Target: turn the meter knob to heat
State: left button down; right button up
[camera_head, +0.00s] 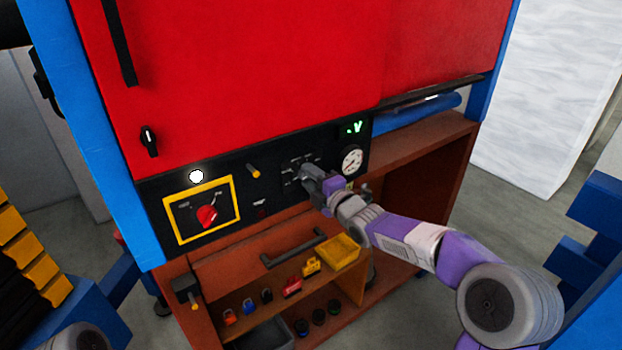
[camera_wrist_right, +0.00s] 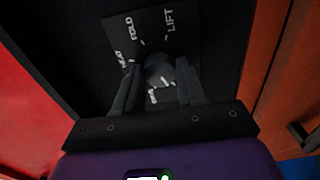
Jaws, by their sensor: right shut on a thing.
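The meter knob (camera_wrist_right: 159,66) is a dark round knob on a black label plate (camera_wrist_right: 185,20). In the right wrist view it sits between the two fingers of my right gripper (camera_wrist_right: 160,84), which is shut on it. White words and tick marks ring the knob. "LIFT" is readable at the upper right, while the other words are small or partly hidden. The knob's pointer direction cannot be made out. In the head view my right gripper (camera_head: 309,181) is at the black control panel (camera_head: 270,206) and hides the knob. My left gripper is not in view.
A gauge (camera_head: 352,161) and a green display (camera_head: 354,128) are right of my gripper. A red switch (camera_head: 207,216) in a yellow frame and a lit white lamp (camera_head: 196,176) are to the left.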

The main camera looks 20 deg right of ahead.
jog(key=shift+m, duration=0.3)
jog(key=m+p, duration=0.5)
jog(key=m, duration=2)
jog(key=shift+m+p, duration=0.3)
jog(key=shift+m, duration=0.1)
jog(key=o, duration=1)
jog(key=shift+o, duration=0.2)
